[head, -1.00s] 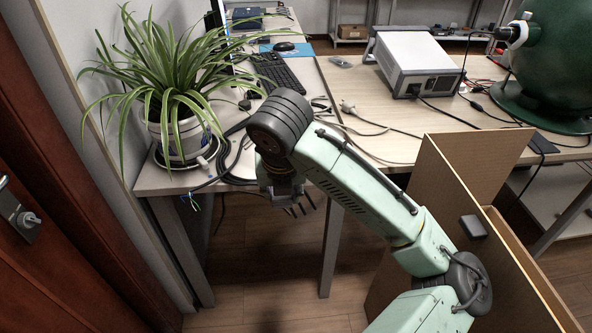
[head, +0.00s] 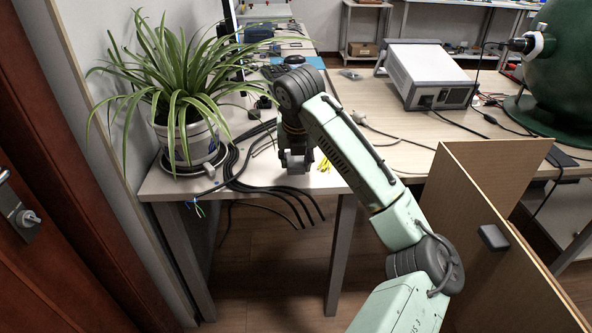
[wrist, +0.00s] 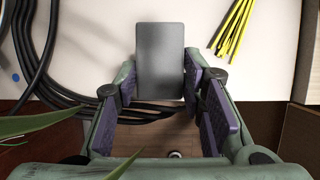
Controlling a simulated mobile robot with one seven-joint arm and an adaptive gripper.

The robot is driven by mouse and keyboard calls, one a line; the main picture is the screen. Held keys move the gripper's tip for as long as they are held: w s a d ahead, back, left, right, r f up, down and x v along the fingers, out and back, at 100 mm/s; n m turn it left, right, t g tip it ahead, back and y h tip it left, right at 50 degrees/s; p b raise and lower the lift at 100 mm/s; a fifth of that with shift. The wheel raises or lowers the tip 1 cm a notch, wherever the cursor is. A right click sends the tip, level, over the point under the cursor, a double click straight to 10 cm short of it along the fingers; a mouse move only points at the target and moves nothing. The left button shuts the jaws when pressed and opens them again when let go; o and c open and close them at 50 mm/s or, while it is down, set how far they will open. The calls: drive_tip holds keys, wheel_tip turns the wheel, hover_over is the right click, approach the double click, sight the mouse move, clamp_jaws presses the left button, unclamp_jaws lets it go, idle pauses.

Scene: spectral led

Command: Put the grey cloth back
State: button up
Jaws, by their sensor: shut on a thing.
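A flat grey rectangle, which I take to be the grey cloth (wrist: 160,55), stands out between my fingertips in the wrist view. My gripper (wrist: 160,85) is shut on it, with a purple-grey pad along each side. In the head view my gripper (head: 296,163) hangs at the front edge of the desk (head: 255,179), between black cables and yellow strips. The cloth cannot be made out clearly there. Whether it touches the desk top cannot be told.
Black cables (head: 232,165) lie left of my gripper and hang over the desk edge. Yellow strips (head: 323,162) lie just right. A potted plant (head: 186,140) stands at the left corner. A grey-white instrument (head: 425,75) and cardboard panels (head: 485,190) are to the right.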

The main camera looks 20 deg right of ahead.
wheel_tip(320, 180, down, 3)
drive_tip(key=shift+r+b, duration=0.1)
drive_tip(key=shift+b, duration=0.7)
drive_tip(key=shift+r, duration=0.15)
drive_tip(key=o, duration=1.2)
drive_tip(key=shift+f, duration=0.2)
drive_tip(key=shift+r, duration=0.1)
drive_tip(key=v, duration=1.2)
drive_tip(key=shift+r, duration=0.1)
